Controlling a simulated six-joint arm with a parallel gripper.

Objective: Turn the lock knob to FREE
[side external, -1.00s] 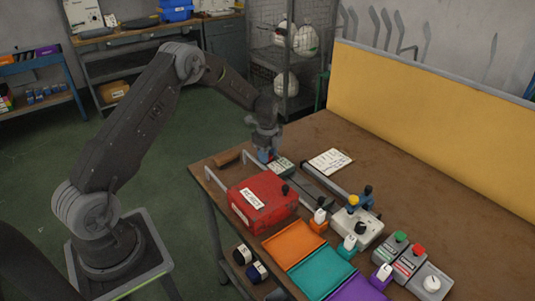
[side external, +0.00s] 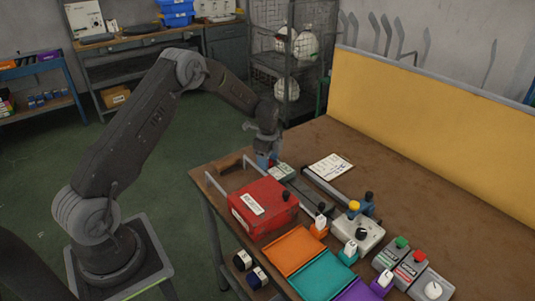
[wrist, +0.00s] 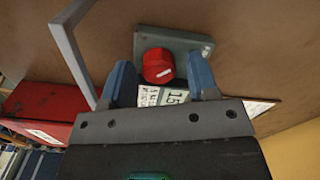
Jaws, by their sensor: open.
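The red round knob (wrist: 156,63) with a white pointer line sits on a grey-green block (wrist: 186,41) in the wrist view. My gripper (wrist: 160,72) is open, with one blue finger on either side of the knob and a gap showing at each side. The pointer line slants slightly up to the right in the wrist view. I cannot read any FREE marking. In the side view my gripper (side external: 266,162) is low over the block (side external: 281,173) at the table's far left; the knob is mostly hidden there.
A red box (side external: 263,207) stands in front of the block, with a grey bar frame (wrist: 72,45) close to my left finger in the wrist view. A clipboard (side external: 330,166) lies behind. Orange (side external: 294,249) and teal (side external: 320,274) trays and button boxes (side external: 410,264) fill the front right.

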